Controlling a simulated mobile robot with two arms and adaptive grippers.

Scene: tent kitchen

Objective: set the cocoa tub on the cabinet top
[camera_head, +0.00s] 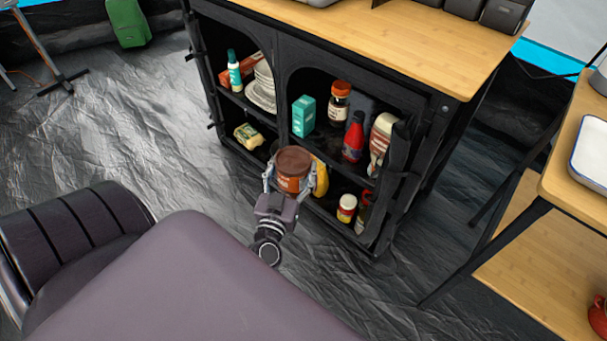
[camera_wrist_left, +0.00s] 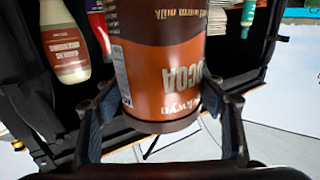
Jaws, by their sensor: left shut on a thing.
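The cocoa tub (camera_head: 293,167) is a round tub with a brown lid and an orange-brown label. My left gripper (camera_head: 294,184) is shut on it, with a finger on each side, and holds it in front of the open cabinet's lower shelves. In the left wrist view the tub (camera_wrist_left: 165,75) appears upside down between the fingers of my left gripper (camera_wrist_left: 160,115), its COCOA lettering showing. The cabinet top (camera_head: 410,40) is a light wooden board, above and behind the tub in the head view. My right gripper is not in view.
Dark containers (camera_head: 503,13) stand at the top's back. A wooden side table (camera_head: 575,150) stands at right. The cabinet top's front is bare.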

